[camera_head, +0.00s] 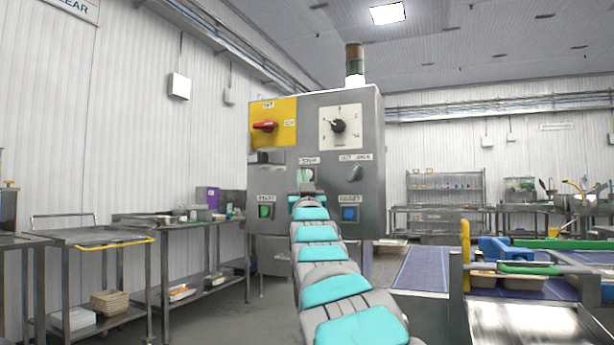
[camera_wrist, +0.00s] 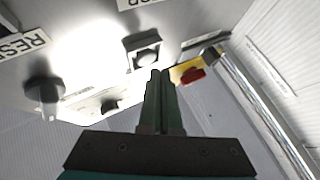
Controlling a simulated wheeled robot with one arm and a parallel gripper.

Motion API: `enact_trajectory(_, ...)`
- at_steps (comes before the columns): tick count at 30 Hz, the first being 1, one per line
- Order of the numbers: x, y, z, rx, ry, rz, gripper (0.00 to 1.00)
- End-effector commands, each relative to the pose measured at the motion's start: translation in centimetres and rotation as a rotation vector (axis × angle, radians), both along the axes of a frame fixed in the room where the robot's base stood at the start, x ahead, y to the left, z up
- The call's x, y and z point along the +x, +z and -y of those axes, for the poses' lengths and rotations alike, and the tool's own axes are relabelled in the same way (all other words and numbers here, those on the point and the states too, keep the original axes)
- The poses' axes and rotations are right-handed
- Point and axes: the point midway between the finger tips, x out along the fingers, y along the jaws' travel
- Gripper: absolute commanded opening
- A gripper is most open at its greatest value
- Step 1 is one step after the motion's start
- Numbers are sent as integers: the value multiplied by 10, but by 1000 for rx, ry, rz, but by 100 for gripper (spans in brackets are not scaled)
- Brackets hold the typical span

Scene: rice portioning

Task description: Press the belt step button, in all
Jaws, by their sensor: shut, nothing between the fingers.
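The grey control cabinet (camera_head: 325,120) stands ahead of me. Its step button (camera_head: 309,174), pale in a square frame, sits under a small label in the middle of the front. In the wrist view the button (camera_wrist: 147,57) appears just above my fingertips. My gripper (camera_wrist: 159,73) is shut and empty, its narrow green fingers pointing at the panel close to the button's frame. I cannot tell whether the tips touch it. In the head view my arm reaches up to the cabinet and my gripper (camera_head: 305,187) partly covers the area around the button.
A green button (camera_head: 265,211) and a blue button (camera_head: 349,214) flank my gripper. A red rotary switch (camera_head: 265,126), a black dial (camera_head: 338,126) and a dark knob (camera_head: 354,173) are also on the cabinet. A conveyor belt (camera_head: 425,268) runs at the right.

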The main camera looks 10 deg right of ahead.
Motion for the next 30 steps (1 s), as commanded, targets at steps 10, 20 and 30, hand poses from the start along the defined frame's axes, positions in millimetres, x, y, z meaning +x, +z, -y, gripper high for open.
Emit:
enact_trajectory(10,8,-1,5,-1,-1,-3,0)
enact_trajectory(20,7,0,5,-1,-1,-1,0)
enact_trajectory(30,10,0,7,0,0,-1,0)
